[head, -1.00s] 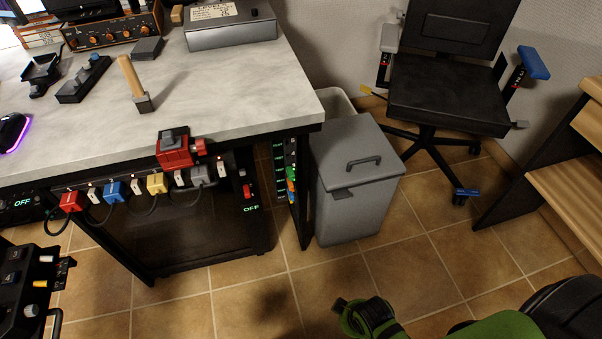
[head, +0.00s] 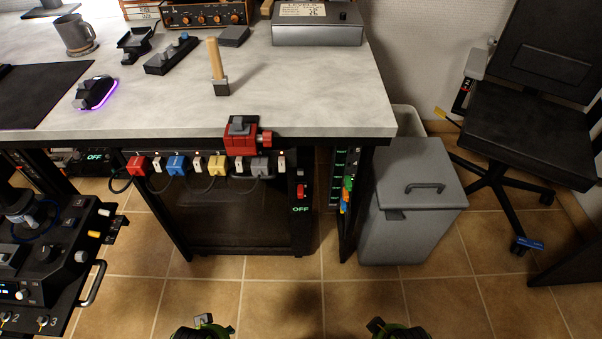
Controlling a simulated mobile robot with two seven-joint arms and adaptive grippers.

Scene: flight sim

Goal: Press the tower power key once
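A dark tower-like case (head: 225,222) with a glassy front stands under the desk. On its right edge is a small red key (head: 301,191) above a green "OFF" readout (head: 300,209). A second "OFF" readout (head: 95,157) shows further left under the desk. My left gripper (head: 203,324) and my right gripper (head: 393,327) show only in part at the bottom edge, well short of the case and apart from everything. Their fingers are too cut off to tell open from shut.
A power strip with coloured plugs (head: 177,165) runs along the desk's front edge, below a red clamp device (head: 241,135). A grey bin (head: 415,205) stands right of the desk, a black control panel (head: 55,260) at left. The tiled floor before the case is clear.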

